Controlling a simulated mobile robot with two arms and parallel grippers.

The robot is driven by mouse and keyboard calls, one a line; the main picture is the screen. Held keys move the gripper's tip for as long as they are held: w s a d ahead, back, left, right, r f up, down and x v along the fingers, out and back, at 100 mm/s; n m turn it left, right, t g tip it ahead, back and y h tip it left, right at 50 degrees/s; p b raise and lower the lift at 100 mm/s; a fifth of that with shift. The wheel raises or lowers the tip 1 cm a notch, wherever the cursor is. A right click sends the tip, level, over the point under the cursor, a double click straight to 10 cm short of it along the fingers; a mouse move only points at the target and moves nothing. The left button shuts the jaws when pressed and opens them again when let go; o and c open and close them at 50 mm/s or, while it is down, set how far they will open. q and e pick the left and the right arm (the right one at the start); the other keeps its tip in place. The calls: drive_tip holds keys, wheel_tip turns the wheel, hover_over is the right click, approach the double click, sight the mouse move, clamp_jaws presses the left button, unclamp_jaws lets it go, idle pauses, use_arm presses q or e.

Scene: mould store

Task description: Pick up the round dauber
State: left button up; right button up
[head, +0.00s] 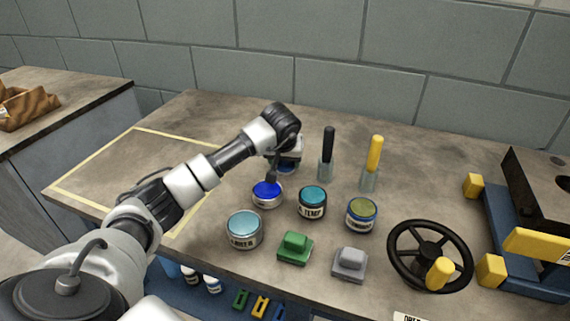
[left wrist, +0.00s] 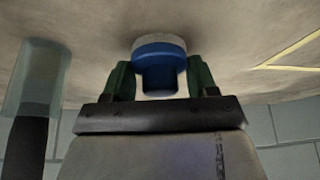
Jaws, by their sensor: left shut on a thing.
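The round dauber (left wrist: 159,55) is blue with a pale round pad, and it sits between the two dark green fingers of my left gripper (left wrist: 160,75) in the left wrist view. The fingers are shut on its blue handle. In the head view my left gripper (head: 287,152) is at the back of the bench, and only a little of the dauber's blue (head: 287,169) shows below it. I cannot tell whether the pad touches the bench. My right gripper is not in view.
Other pots (head: 312,203) and green (head: 295,247) and grey (head: 350,264) handled blocks are nearer. Glasses with black (head: 328,150) and yellow (head: 374,160) handles stand right. The taped area (head: 125,160) is clear.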

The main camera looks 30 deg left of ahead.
use_arm(q)
drive_tip(key=shift+r, duration=0.4)
wheel_tip(320, 180, up, 9)
drive_tip(key=shift+r+p, duration=0.15)
drive_tip(key=shift+p, duration=0.6)
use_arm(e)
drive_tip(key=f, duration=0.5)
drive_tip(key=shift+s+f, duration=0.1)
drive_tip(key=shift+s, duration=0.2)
use_arm(q)
drive_tip(key=o, duration=0.3)
drive_tip(key=shift+c, duration=1)
